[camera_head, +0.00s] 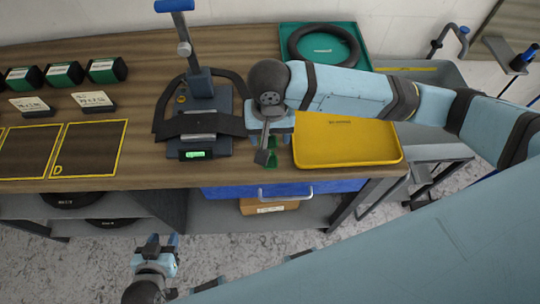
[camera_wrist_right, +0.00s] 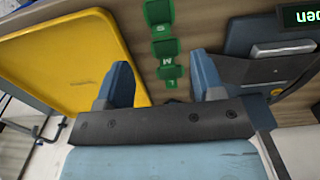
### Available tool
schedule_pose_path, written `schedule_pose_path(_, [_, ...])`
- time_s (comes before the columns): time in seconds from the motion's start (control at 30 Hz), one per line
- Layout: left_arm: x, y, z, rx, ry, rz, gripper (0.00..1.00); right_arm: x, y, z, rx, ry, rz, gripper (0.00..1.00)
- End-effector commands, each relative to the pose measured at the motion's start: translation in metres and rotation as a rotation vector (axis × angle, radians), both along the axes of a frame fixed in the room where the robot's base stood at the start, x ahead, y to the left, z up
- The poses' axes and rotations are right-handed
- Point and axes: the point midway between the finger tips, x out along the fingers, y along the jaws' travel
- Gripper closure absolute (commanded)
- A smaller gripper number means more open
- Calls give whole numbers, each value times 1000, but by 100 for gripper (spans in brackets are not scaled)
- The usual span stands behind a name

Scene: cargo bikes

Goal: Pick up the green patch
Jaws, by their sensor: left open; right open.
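Several small green patches lie in a row on the wooden bench, between the yellow tray and the press device. In the right wrist view the row shows a large patch (camera_wrist_right: 159,12), a middle patch (camera_wrist_right: 166,47) and a small patch (camera_wrist_right: 171,72), with white letters on some. In the head view a green patch (camera_head: 271,159) shows partly hidden by my right gripper (camera_head: 266,148). My right gripper is open above the bench, and its fingers (camera_wrist_right: 163,82) point at the row with nothing between them. My left gripper (camera_head: 157,243) is open and empty, low in front of the bench.
The yellow tray (camera_head: 345,157) lies right of the patches. The press device (camera_head: 204,110), with a lit display, stands left of them. A green tray (camera_head: 286,66) holding a black tyre (camera_head: 324,34) is behind. Green-black boxes (camera_head: 106,70) stand at the left.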

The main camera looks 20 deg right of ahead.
Motion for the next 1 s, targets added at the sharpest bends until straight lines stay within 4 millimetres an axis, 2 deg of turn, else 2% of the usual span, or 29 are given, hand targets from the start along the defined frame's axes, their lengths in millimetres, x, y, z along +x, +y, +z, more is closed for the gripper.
schedule_pose_path(0.1, [0, 0, -2, 0, 0, 0, 57, 0, 0, -20, 1, 2, -1, 38])
schedule_pose_path(0.37, [1, 0, -3, 1, -1, 0, 57, 0, 0, -40, 0, 1, 0, 38])
schedule_pose_path(0.6, [1, 0, -4, 1, -2, 0, 57, 0, 0, -75, 1, 0, 1, 38])
schedule_pose_path(0.73, [2, 0, -4, 1, -2, 0, 57, 1, 0, -82, 2, -2, 1, 38])
schedule_pose_path(0.93, [2, 0, -4, 1, -2, 0, 57, 1, 0, -83, 3, -2, 1, 38])
schedule_pose_path(1.0, [2, 0, -4, 1, -2, 0, 57, 1, 0, -82, 3, -2, 1, 54])
